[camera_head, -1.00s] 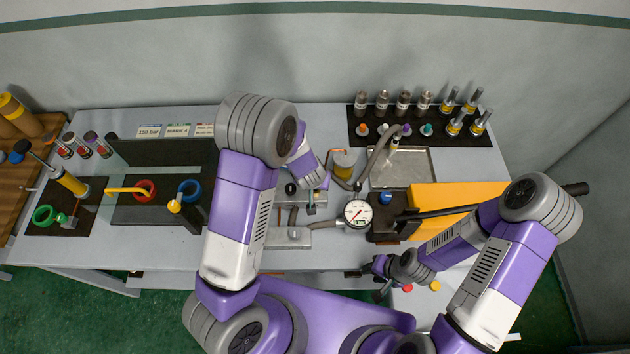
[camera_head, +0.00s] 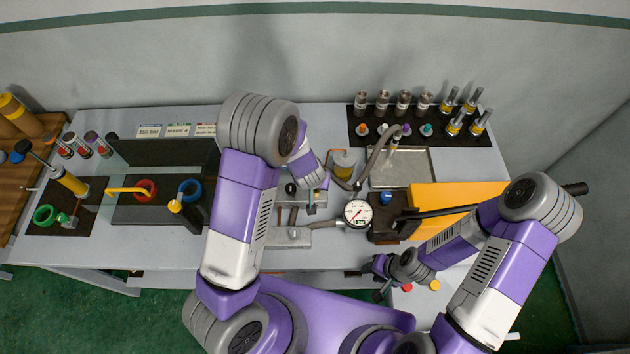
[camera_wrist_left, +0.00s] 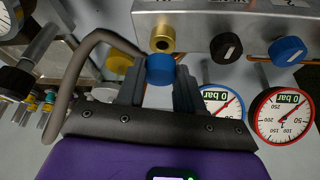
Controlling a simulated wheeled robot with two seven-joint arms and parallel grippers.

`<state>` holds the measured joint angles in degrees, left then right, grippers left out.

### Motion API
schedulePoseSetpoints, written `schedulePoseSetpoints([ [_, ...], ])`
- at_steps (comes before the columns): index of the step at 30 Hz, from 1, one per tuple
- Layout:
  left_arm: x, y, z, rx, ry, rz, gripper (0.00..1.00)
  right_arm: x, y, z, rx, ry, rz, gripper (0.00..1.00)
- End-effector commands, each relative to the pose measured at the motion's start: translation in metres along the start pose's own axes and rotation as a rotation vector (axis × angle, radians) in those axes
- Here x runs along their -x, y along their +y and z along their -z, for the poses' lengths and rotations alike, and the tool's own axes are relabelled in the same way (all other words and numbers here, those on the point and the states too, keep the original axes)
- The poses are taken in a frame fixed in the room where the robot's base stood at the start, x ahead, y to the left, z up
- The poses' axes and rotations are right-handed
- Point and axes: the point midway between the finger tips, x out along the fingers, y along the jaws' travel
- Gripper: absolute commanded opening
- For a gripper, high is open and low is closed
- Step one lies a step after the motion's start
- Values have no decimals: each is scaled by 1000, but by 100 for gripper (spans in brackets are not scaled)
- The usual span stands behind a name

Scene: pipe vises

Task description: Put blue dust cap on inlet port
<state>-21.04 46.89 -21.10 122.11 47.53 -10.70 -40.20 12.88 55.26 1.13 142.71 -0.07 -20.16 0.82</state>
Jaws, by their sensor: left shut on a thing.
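In the left wrist view, my left gripper (camera_wrist_left: 160,88) is shut on the blue dust cap (camera_wrist_left: 160,69), held between its two dark fingers. A brass port (camera_wrist_left: 163,38) sticks out of the metal block just above the cap in that picture. The cap sits close to the port's mouth, slightly to its left; I cannot tell whether they touch. In the head view, my left arm's purple wrist reaches over the fixture (camera_head: 290,237), and its fingers and the cap are hidden. My right gripper (camera_head: 379,278) is empty near the table's front edge, its fingers apart.
On the metal block are a black knob (camera_wrist_left: 226,47) and a blue knob (camera_wrist_left: 287,50), with a red-rimmed gauge (camera_wrist_left: 283,114) nearby. A hose (camera_wrist_left: 76,70) curves close to the left of the fingers. A yellow box (camera_head: 450,196) stands beside my right arm.

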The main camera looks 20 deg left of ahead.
Motion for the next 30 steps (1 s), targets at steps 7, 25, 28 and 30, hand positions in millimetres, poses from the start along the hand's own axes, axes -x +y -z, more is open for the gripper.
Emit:
schedulePoseSetpoints([
  [7, 0, 0, 0, -1, 1, 0, 7, 1, 0, 0, 0, 0, 0, 38],
  [25, -12, 0, -5, 0, 1, 0, 7, -10, 4, 0, 0, 0, 0, 38],
  [28, -14, 0, -6, 0, 1, 0, 7, -12, 5, 0, 0, 0, 0, 38],
  [30, -16, 0, -6, 0, 1, 0, 7, -14, 5, 1, 0, 0, 0, 38],
])
